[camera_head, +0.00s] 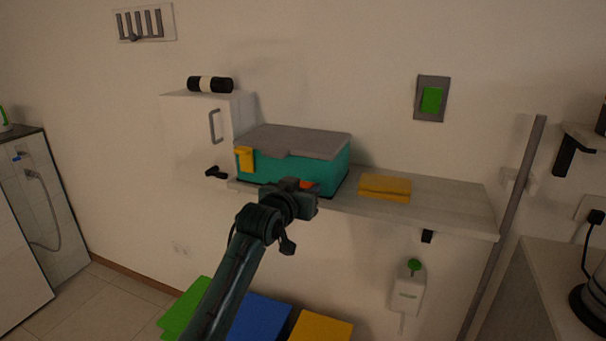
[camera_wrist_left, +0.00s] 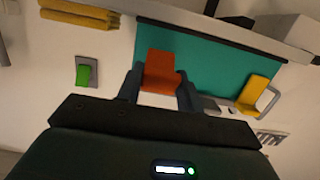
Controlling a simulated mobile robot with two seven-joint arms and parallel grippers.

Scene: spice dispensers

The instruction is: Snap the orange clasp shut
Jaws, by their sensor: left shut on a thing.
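The teal box (camera_head: 325,178) with a grey lid (camera_head: 300,140) sits on the wall shelf, its lid lying down on it. The orange clasp (camera_head: 307,186) shows at the right part of the box front, mostly hidden behind my left gripper (camera_head: 300,192). In the left wrist view, which sees the scene upside down, the orange clasp (camera_wrist_left: 161,73) lies between the two fingers of my left gripper (camera_wrist_left: 160,90), which is shut on it. A yellow clasp (camera_head: 244,159) sits at the left of the front; it also shows in the left wrist view (camera_wrist_left: 254,91). My right gripper is out of view.
Folded yellow cloths (camera_head: 385,187) lie on the shelf (camera_head: 440,202) right of the box. A white cabinet (camera_head: 190,130) with a handle stands left. A green switch (camera_head: 431,99) is on the wall. Blue (camera_head: 258,315) and yellow (camera_head: 320,328) items are below.

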